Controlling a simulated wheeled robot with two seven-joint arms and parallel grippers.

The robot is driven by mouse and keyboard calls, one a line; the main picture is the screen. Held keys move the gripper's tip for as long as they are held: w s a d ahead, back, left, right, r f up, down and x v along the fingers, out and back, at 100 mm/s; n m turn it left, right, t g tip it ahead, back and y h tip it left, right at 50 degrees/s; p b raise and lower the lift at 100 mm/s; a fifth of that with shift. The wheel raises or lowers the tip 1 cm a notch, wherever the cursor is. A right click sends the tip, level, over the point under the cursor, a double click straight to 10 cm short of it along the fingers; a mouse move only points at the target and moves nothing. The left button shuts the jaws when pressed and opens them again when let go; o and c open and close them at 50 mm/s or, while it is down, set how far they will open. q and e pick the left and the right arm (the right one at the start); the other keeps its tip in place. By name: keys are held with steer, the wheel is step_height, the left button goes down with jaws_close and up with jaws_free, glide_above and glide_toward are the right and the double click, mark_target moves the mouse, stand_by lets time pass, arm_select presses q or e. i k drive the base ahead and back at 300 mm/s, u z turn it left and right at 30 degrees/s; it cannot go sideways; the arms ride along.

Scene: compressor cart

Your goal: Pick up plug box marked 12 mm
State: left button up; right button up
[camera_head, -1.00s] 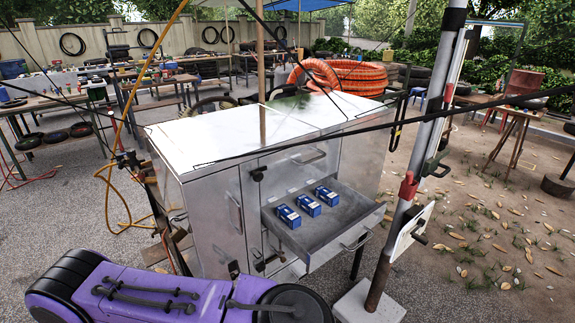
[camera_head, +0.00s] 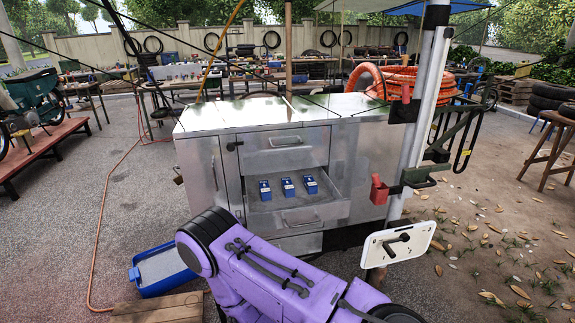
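Three small blue boxes with pale labels sit in a row in the open drawer (camera_head: 330,208) of a metal cabinet (camera_head: 355,150). They are the left box (camera_head: 265,190), the middle box (camera_head: 288,188) and the right box (camera_head: 311,185), spaced apart. Their markings are too small to read, so I cannot tell which is marked 12 mm. The drawer has a handle on its front. Neither of my grippers is in view.
A pole (camera_head: 412,150) with a white plate (camera_head: 398,243) stands right of the drawer. A blue bin (camera_head: 160,270) and wooden boards (camera_head: 158,308) are at lower left.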

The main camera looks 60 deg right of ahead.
mark_target(265, 192)
steer(key=z, duration=1.9)
